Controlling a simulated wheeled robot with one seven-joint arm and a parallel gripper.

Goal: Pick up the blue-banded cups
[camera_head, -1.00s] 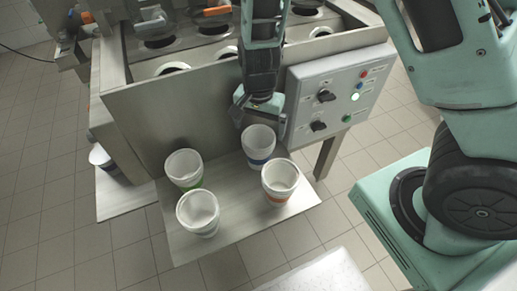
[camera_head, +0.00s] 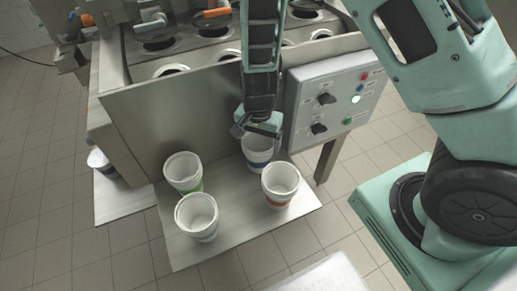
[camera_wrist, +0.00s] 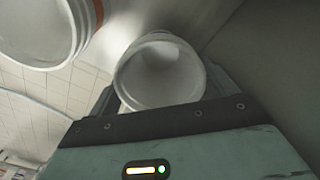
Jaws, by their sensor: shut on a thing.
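The blue-banded cup (camera_head: 257,156) is white and stands upright on the metal shelf (camera_head: 240,226) at the front of the machine. Its near side and blue band show below my gripper (camera_head: 260,130), while its top is partly covered. My gripper is shut on this cup. In the wrist view the cup (camera_wrist: 162,75) sits open end toward the camera, between the dark fingers. Another blue-banded cup (camera_head: 197,217) stands at the shelf's front left; its band is faint and low, so the colour is hard to be sure of.
An orange-banded cup (camera_head: 281,185) stands close on the right, also at upper left in the wrist view (camera_wrist: 45,30). A green-banded cup (camera_head: 183,172) stands on the left. The control panel (camera_head: 332,98) is just right of my gripper, and the machine wall is behind.

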